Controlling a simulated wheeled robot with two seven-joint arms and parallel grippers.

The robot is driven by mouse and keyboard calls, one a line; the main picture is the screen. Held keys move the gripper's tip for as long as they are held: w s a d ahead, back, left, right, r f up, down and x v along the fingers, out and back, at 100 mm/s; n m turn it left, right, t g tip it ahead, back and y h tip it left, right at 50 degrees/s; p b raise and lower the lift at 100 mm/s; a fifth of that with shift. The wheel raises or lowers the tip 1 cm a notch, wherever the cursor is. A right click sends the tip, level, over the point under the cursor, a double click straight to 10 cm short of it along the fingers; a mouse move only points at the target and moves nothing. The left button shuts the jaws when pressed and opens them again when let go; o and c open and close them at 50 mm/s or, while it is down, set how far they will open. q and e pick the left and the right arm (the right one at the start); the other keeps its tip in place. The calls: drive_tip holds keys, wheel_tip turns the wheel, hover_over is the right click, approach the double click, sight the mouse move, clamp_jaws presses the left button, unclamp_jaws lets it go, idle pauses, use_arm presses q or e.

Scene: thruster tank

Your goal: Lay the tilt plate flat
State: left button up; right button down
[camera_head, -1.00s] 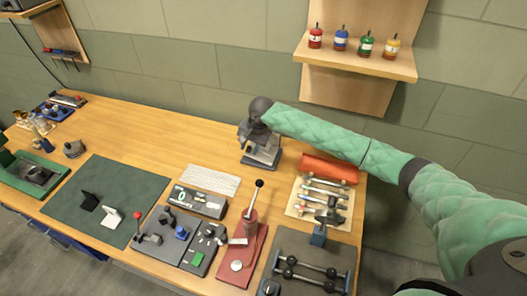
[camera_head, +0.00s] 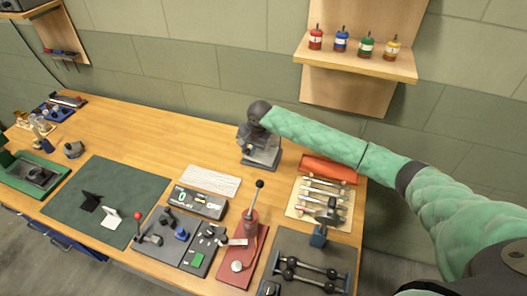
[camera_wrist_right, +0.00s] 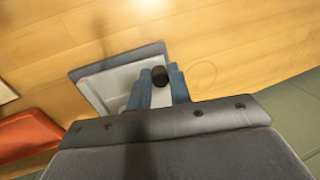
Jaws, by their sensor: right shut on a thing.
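The tilt plate unit (camera_head: 262,157) is a dark grey block at the back middle of the table in the head view. In the right wrist view its light grey plate (camera_wrist_right: 112,83) shows inside a dark rim. My right gripper (camera_head: 250,147) is at this unit, reaching in from the right. In the wrist view my right gripper's blue fingers (camera_wrist_right: 160,88) are closed on either side of a black knob (camera_wrist_right: 159,75) at the plate. The wrist hides part of the unit, and the plate's exact angle is hard to tell. My left gripper is not in view.
A white keyboard-like pad (camera_head: 210,181) and a red-based lever (camera_head: 258,185) stand in front.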

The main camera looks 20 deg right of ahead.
drive_tip(key=shift+a+f+h+p, duration=0.1)
drive_tip(key=shift+f+h+p, duration=0.35)
drive_tip(key=shift+p, duration=0.25)
drive_tip(key=shift+f+g, duration=0.25)
drive_tip(key=shift+g, duration=0.05)
drive_tip(key=shift+f+p, duration=0.15)
drive_tip(key=shift+p, duration=0.45)
drive_tip(key=shift+f+h, duration=0.15)
drive_tip(key=shift+h, duration=0.1)
idle(0.3)
drive_tip(key=c, duration=1.4)
unclamp_jaws()
drive_tip(key=shift+s, duration=0.1)
drive_tip(key=shift+c, duration=0.2)
drive_tip(key=shift+s, duration=0.1)
drive_tip(key=shift+r, duration=0.2)
